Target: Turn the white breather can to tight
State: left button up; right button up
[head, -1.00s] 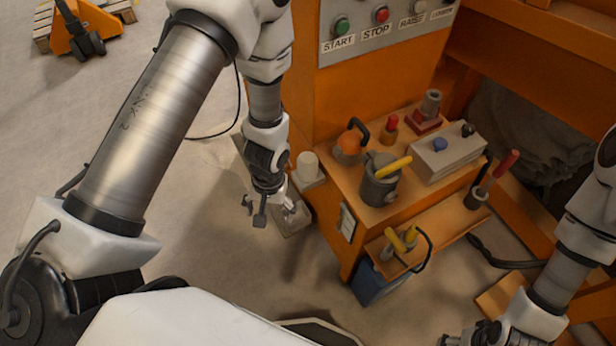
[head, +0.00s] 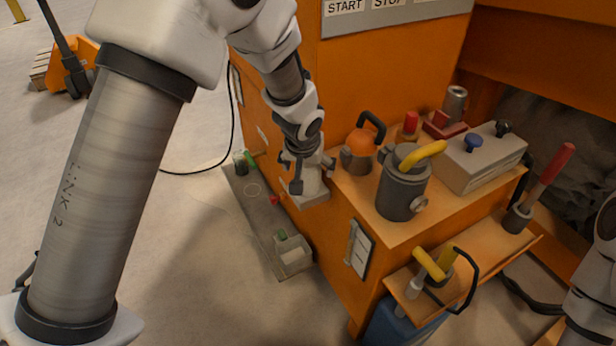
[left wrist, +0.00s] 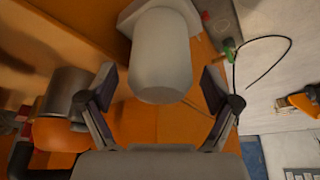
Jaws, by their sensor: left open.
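The white breather can (left wrist: 162,55) shows in the left wrist view as a pale, round-ended cylinder on a pale mount (left wrist: 130,18). My left gripper (left wrist: 160,88) is open, with one finger on each side of the can's rounded end. Gaps show between the can and both fingers in that view. In the head view my left gripper (head: 307,172) is at the orange cabinet's side, over the pale mount (head: 312,192), and largely hides the can. My right gripper is outside the frames; only part of my right arm shows at the right edge.
The orange cabinet's top (head: 370,215) holds a grey pot (head: 402,195), an orange-topped can (head: 358,152) and a grey box (head: 485,160). A low grey tray (head: 262,225) with small items lies below my left gripper. Open floor lies left of it.

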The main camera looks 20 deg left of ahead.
pick_arm(q)
jog(key=shift+w+f, duration=0.15)
jog(key=shift+f, duration=0.25)
jog(key=c, duration=1.1)
jog(key=shift+c, duration=0.2)
